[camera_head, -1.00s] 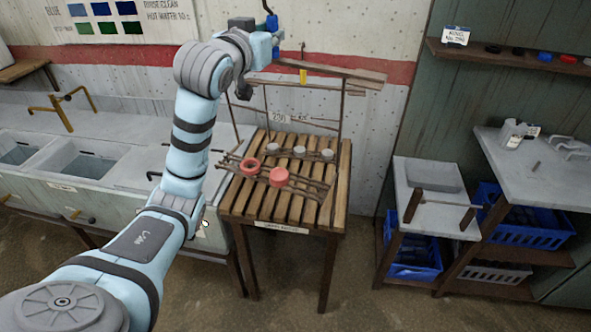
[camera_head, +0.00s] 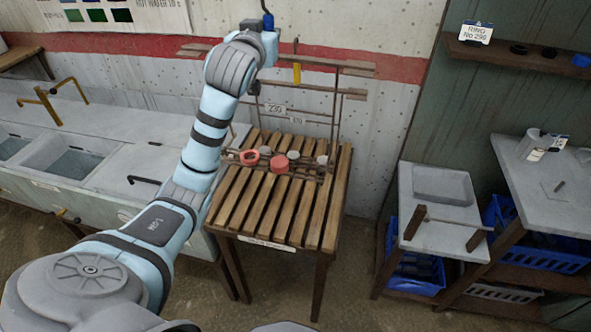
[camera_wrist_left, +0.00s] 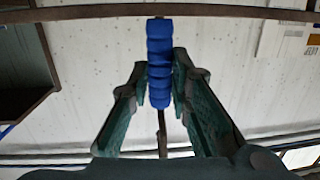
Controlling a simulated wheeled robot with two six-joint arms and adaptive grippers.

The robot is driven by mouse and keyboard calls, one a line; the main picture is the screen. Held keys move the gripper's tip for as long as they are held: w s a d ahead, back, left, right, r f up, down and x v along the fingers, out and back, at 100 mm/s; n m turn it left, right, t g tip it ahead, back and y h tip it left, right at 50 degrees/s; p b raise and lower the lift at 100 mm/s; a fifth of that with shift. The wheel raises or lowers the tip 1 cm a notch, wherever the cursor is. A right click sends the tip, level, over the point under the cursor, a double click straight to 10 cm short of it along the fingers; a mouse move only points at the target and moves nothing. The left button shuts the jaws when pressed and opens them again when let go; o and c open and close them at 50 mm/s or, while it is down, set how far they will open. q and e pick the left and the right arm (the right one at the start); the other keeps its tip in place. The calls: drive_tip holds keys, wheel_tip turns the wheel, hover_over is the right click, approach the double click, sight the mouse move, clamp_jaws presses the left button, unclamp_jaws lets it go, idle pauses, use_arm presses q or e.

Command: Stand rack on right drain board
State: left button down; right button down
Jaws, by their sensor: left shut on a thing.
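A wire rack (camera_head: 334,125) with a dark frame carries red rings and grey round pieces along its low bar. It shows over the back of the slatted wooden drain board (camera_head: 268,208); I cannot tell whether its foot touches the slats. My left gripper (camera_head: 268,24) is high at the back, partly hidden by my wrist. In the left wrist view, its two fingers (camera_wrist_left: 161,88) are shut on a ribbed blue grip (camera_wrist_left: 160,62), below a dark bar. The front slats are bare. My right gripper is out of view.
A sink counter (camera_head: 105,170) with a brass tap (camera_head: 45,100) stands at left. Grey stands (camera_head: 440,215) with blue crates (camera_head: 415,270) are at right, apart from the board. A wall shelf (camera_head: 510,58) hangs above. A concrete wall is close behind the rack.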

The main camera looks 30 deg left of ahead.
use_arm(q)
wheel_tip(320, 180, down, 19)
drive_tip(key=b, duration=0.4)
drive_tip(key=shift+s+f+b, duration=0.2)
drive_tip(key=shift+s+b, duration=0.1)
drive_tip(key=shift+b, duration=0.05)
drive_tip(key=c, duration=1.8)
unclamp_jaws()
drive_tip(key=shift+d+f, duration=0.1)
drive_tip(key=shift+f, duration=0.1)
drive_tip(key=shift+c, duration=0.2)
drive_tip(key=o, duration=0.4)
drive_tip(key=shift+s+r, duration=0.1)
drive_tip(key=shift+s, duration=0.05)
drive_tip(key=shift+c, duration=0.2)
drive_tip(key=shift+r, duration=0.1)
